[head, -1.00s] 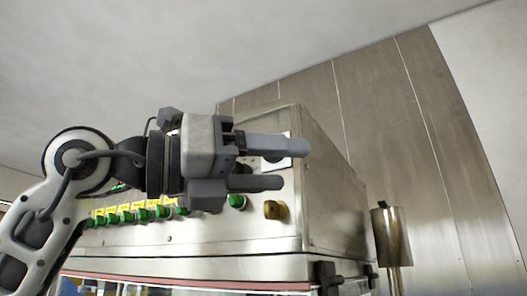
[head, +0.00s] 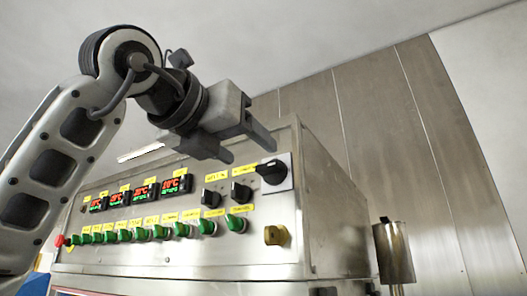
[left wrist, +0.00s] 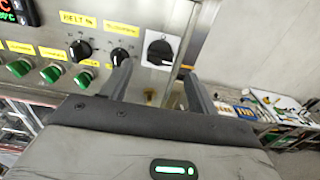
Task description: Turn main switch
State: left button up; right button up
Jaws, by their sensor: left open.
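The main switch (head: 272,172) is a black rotary knob on a pale square plate at the upper right of the steel control panel (head: 170,250). It also shows in the left wrist view (left wrist: 159,50), at the top centre. My left gripper (head: 252,152) is open and empty, near the panel's top edge, above and left of the switch in the head view. In the left wrist view its two fingers (left wrist: 156,80) point toward the panel, with the switch showing between and beyond them. They look apart from the knob. My right gripper is not in view.
Two smaller black knobs (head: 240,192) sit left of the switch. Below are a row of green knobs (head: 160,232) and a brass-coloured fitting (head: 277,235). Red displays (head: 145,190) are farther left. A steel cylinder (head: 393,252) stands to the right of the machine.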

aim_at(265, 164)
pick_arm(q)
jog(key=p+x, duration=0.1)
jog(key=x, duration=0.5)
jog(key=shift+w+p, duration=0.15)
jog(key=shift+p, duration=0.25)
jog(key=shift+c, duration=0.3)
jog(key=c, duration=0.9)
